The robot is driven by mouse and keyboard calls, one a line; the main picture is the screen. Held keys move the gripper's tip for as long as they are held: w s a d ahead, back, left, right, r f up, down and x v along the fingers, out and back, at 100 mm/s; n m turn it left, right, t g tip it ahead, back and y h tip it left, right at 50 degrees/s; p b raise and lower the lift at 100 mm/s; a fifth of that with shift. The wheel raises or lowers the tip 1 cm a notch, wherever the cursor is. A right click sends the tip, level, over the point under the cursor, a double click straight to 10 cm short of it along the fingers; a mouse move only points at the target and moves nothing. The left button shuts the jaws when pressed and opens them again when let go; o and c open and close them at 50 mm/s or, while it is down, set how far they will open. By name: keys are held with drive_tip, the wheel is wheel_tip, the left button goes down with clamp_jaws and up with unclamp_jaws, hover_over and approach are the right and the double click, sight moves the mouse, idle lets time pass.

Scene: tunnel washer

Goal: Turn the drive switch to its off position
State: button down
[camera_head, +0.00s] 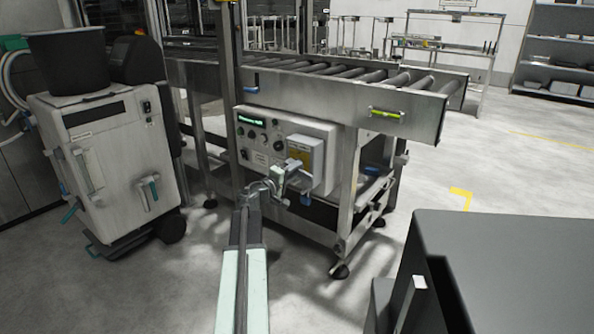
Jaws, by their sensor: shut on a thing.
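The control panel (318,127) is a pale box on the side of the roller conveyor frame. It has a green-lit display, several small round knobs and buttons, and a grey box with a yellowish face (306,150) at its right. My gripper (291,166) is at the panel's lower right, in front of the yellowish-faced box. It is shut on a small part there, which seems to be the drive switch. The gripper hides most of that part, so its turned position cannot be told.
The roller conveyor (340,86) runs above the panel, with a yellow-green handle (385,113) on its side. A white wheeled machine (105,150) with a dark bucket (68,62) stands at left. A dark grey block (510,270) fills the lower right. Floor at right is open.

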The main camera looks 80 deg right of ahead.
drive_tip(key=shift+r+n, duration=0.25)
drive_tip(key=shift+n, duration=0.85)
drive_tip(key=c, duration=1.2)
unclamp_jaws()
drive_tip(key=shift+s+d, duration=0.1)
drive_tip(key=shift+c, duration=0.2)
drive_tip(key=v, duration=0.8)
drive_tip(key=shift+f, duration=0.1)
